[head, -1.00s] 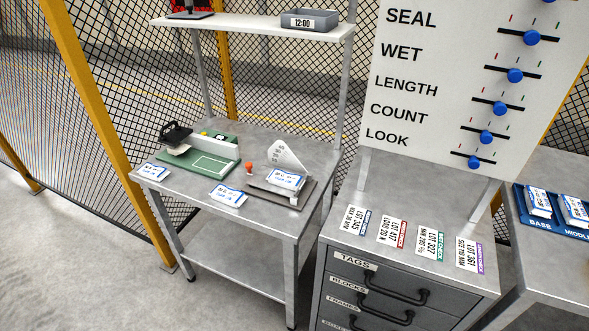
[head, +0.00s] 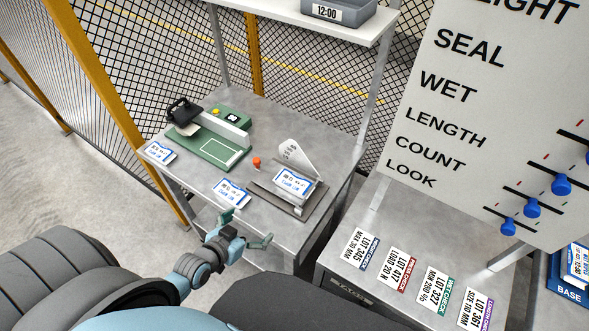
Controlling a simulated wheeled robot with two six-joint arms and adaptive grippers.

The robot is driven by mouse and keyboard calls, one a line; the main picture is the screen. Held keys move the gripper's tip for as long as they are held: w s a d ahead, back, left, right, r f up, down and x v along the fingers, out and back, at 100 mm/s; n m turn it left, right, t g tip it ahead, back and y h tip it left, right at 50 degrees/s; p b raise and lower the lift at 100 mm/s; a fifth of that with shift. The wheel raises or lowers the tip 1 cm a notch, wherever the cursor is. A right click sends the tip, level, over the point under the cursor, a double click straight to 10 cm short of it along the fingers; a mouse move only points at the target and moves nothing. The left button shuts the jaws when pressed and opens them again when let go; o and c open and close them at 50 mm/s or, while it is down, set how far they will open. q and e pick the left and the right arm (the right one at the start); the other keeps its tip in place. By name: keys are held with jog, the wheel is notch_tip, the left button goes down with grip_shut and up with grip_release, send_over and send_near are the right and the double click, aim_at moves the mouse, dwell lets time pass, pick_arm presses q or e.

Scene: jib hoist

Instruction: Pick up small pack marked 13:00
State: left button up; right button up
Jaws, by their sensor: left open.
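Three small white packs with blue print are on the grey metal bench (head: 215,215). One pack (head: 160,152) lies at the bench's left corner, one pack (head: 231,192) lies near the front edge, and one pack (head: 294,184) rests on a flat device with an upright dial plate (head: 297,156). Their printed times are too small to read, so I cannot tell which is marked 13:00. My left gripper (head: 247,229) is open and empty, just in front of the bench's front edge, nearest the middle pack. My right gripper is not in view.
A green sealer-like device (head: 215,150) stands at the bench's back left, with a small orange knob (head: 256,162) nearby. A grey bin marked 12:00 (head: 338,12) sits on the shelf above. A cabinet with lot tags (head: 400,268) and a slider board (head: 470,110) stand right.

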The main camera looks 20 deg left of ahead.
pick_arm(q)
jog(key=t+h, duration=0.1)
jog(key=t, duration=0.1)
send_near(292, 183)
jog(key=w+b, duration=0.1)
jog(key=w+f+b, duration=0.1)
jog(key=w+b, duration=0.1)
jog(key=shift+w+f+m, duration=0.3)
jog(key=x, duration=0.3)
jog(key=b+x, duration=0.1)
jog(key=x, duration=0.1)
jog(key=shift+w+d, duration=0.3)
jog(key=shift+r, duration=0.1)
jog(key=c, duration=1.1)
